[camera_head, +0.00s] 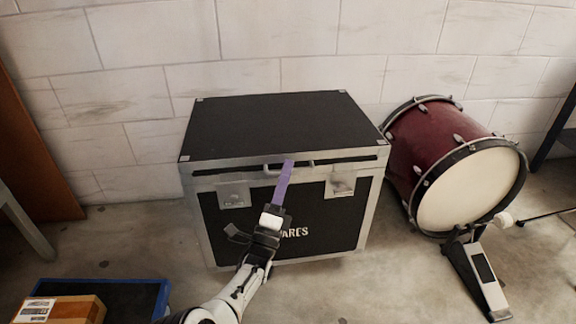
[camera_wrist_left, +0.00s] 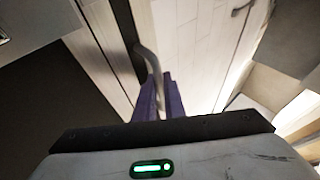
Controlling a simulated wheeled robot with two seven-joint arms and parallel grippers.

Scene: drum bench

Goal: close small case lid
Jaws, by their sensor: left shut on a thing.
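The black case (camera_head: 285,220) with silver edges stands on the floor against the wall. Its black lid (camera_head: 280,122) lies over the top, nearly level. A dark strip runs under the lid's front edge; I cannot tell for sure whether it is a narrow gap. A grey handle (camera_head: 272,171) sits at the front edge. My left gripper (camera_head: 287,170), with purple fingers, reaches up to this handle from the front. In the left wrist view the fingers (camera_wrist_left: 160,92) are shut on the curved grey handle (camera_wrist_left: 145,60). My right gripper is not in view.
A red bass drum (camera_head: 435,150) with a pedal (camera_head: 478,275) stands close to the case's right side. A cardboard box (camera_head: 65,308) and a blue-edged tray (camera_head: 163,300) are at the lower left. A brown panel (camera_head: 35,165) leans at the far left.

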